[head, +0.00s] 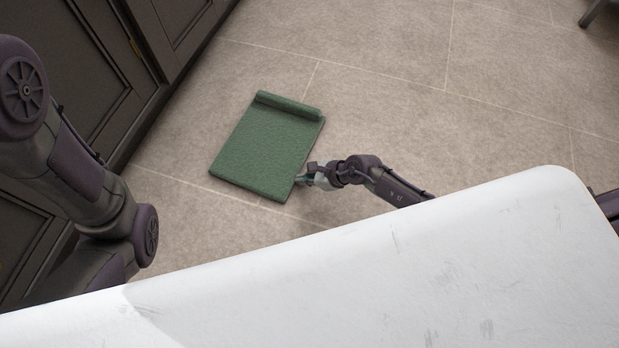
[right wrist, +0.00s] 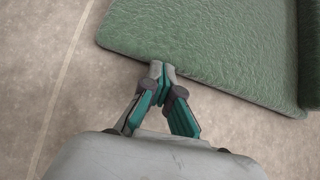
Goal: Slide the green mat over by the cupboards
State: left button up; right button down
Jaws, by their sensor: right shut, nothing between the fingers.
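The green mat (head: 262,150) lies on the tiled floor in the head view, with a raised roll or ridge along its far edge. Bare floor shows between it and the dark cupboards on the left. My right gripper (head: 302,180) is shut and empty at the mat's right edge, near its front corner. In the right wrist view the mat (right wrist: 215,45) fills the top right, and the closed fingertips (right wrist: 162,68) meet its edge; whether they press on it I cannot tell. My left arm shows at the left of the head view, but its gripper is not visible.
Dark cupboards (head: 75,90) stand along the left side. A white surface (head: 400,275) fills the front of the head view. A dark leg of something (head: 592,12) shows at the top right. The floor (head: 430,90) right of and beyond the mat is clear.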

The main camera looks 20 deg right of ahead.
aim_at(263, 169)
jog(key=w+a, duration=0.2)
jog(key=a, duration=0.1)
jog(key=w+a, duration=0.2)
jog(key=a, duration=0.1)
jog(key=w+a, duration=0.2)
jog(key=a, duration=0.2)
jog(key=shift+w, duration=0.35)
jog(key=shift+s+d, duration=0.1)
jog(key=shift+d, duration=0.05)
jog(key=shift+d, duration=0.1)
